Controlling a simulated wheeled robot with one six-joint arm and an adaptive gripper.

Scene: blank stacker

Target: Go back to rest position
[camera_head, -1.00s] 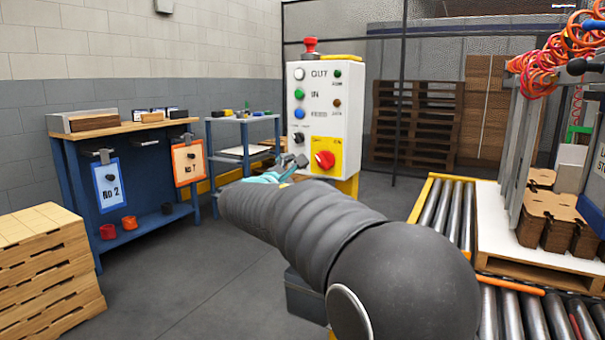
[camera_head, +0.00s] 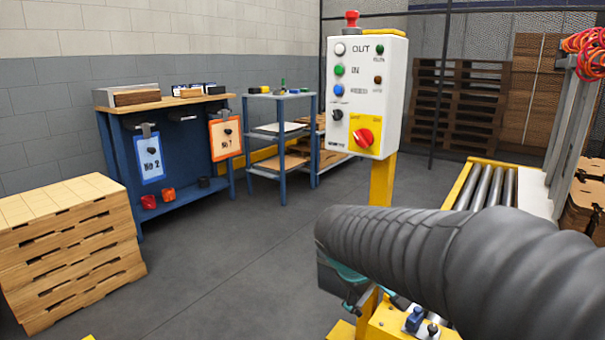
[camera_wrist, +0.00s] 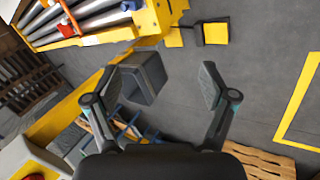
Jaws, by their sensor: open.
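My gripper (camera_wrist: 182,84) is open and empty in the wrist view, with its two fingers well apart over the grey floor. In the head view my sleeved arm reaches in from the lower right, and the gripper is mostly hidden at its far end; a teal part of it shows low, beside the yellow post. The white control box (camera_head: 365,55) with several buttons and a red knob on a yellow plate stands behind and above the arm's end, apart from it. Its corner with red shows at the lower left of the wrist view.
A roller conveyor (camera_head: 478,190) with a yellow frame lies at right; it also shows in the wrist view (camera_wrist: 95,20). Stacked wooden boards (camera_head: 70,250) stand at left. A blue workbench (camera_head: 185,160) and shelf (camera_head: 280,135) line the back. The floor between (camera_head: 235,260) is clear.

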